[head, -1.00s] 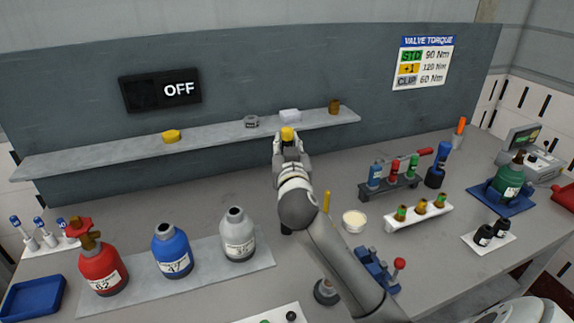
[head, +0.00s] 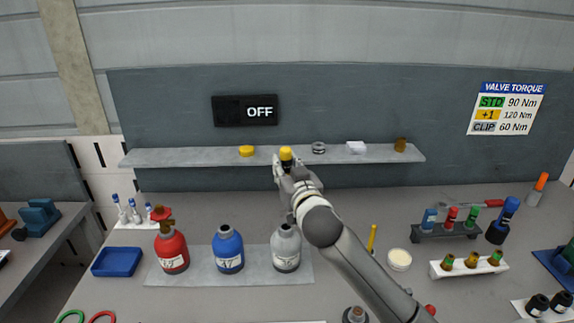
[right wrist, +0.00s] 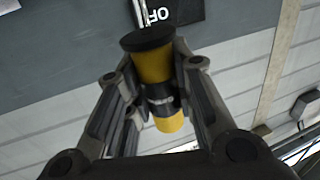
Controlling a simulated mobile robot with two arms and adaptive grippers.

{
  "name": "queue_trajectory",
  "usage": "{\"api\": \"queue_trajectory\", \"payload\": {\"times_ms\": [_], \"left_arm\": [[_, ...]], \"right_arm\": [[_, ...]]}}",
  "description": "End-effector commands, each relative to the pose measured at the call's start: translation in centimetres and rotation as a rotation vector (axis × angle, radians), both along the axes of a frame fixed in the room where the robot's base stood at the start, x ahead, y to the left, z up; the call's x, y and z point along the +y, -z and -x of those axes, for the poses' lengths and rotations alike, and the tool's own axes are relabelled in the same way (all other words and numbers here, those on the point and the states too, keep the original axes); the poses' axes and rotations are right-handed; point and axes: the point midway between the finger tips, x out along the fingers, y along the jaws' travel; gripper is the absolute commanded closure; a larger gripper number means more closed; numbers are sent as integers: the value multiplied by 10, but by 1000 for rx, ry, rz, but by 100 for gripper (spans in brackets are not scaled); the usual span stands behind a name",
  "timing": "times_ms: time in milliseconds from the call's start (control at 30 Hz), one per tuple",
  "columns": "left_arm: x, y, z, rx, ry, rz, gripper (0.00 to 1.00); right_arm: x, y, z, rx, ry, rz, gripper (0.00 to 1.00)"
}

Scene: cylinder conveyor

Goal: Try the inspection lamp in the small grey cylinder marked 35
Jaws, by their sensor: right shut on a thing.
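The inspection lamp (head: 286,153), yellow with a black band, is in my right gripper (head: 284,164), which is shut on it. It is held in front of the wall shelf, above the cylinders. In the right wrist view the lamp (right wrist: 153,68) sits between both fingers, with a dark round end at the top. The small grey cylinder (head: 286,252) stands upright on a grey mat (head: 190,278), below the lamp in the picture. Its top opening shows dark. Its label is too small to read surely. My left gripper is not in view.
A blue cylinder (head: 228,252) and a red cylinder with a valve (head: 172,250) stand left of the grey one. The shelf (head: 210,157) holds a yellow roll (head: 247,151) and other small items. A wall display (head: 245,111) reads OFF. A cream dish (head: 399,259) lies right of my arm.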

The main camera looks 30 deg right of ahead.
Motion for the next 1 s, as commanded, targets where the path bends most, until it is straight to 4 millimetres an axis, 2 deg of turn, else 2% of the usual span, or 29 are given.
{"api": "queue_trajectory", "payload": {"times_ms": [100, 233, 367, 600, 767, 1000], "left_arm": [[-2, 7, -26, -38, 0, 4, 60], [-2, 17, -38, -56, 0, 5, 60], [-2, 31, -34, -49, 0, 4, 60], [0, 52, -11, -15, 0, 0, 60], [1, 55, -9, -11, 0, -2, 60], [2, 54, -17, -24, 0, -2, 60]], "right_arm": [[0, 9, 0, 0, -1, 1, 100], [0, 21, 0, 1, -1, 2, 100], [0, 36, 0, 1, 0, 3, 100], [0, 58, 0, 0, 1, 0, 100], [0, 63, 0, -1, 0, 0, 100], [0, 62, 0, -1, 0, 1, 100]]}}
